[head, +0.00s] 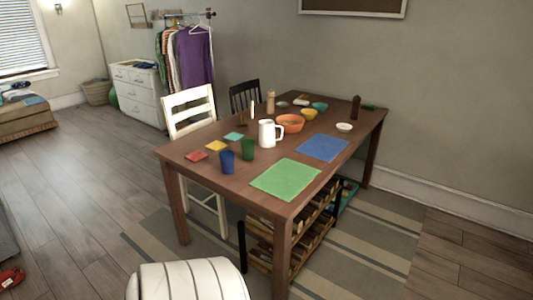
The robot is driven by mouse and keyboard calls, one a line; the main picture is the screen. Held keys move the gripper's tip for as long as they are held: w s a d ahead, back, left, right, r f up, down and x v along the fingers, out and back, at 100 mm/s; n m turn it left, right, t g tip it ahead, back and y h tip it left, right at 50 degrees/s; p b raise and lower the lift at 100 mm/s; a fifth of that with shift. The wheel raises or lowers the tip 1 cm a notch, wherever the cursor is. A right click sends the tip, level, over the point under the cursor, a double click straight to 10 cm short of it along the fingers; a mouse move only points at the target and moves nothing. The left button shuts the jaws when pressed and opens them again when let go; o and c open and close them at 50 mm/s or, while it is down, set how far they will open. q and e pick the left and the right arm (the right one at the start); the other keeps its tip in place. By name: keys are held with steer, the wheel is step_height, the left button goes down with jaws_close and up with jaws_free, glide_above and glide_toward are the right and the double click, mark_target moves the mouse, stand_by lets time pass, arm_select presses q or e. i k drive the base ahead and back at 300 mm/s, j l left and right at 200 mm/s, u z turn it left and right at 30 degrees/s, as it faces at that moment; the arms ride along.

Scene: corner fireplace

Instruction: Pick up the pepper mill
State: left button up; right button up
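A dark brown, mill-shaped piece (356,107), which looks like the pepper mill, stands upright near the far right end of the brown wooden table (215,150). A similar tall piece in light wood (270,101) stands at the table's back edge, left of the orange bowl; I cannot tell for sure which of the two is pepper. A small white bowl (344,127) sits just in front of the dark one. Neither of my grippers shows in the head view.
Between lie a white pitcher (268,134), an orange bowl (290,122), a blue mat (322,148) and a green mat (286,179). Chairs stand behind the table. The rug (385,225) right of the table is clear.

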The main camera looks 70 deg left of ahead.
mark_target(355, 105)
steer(key=u, duration=1.8)
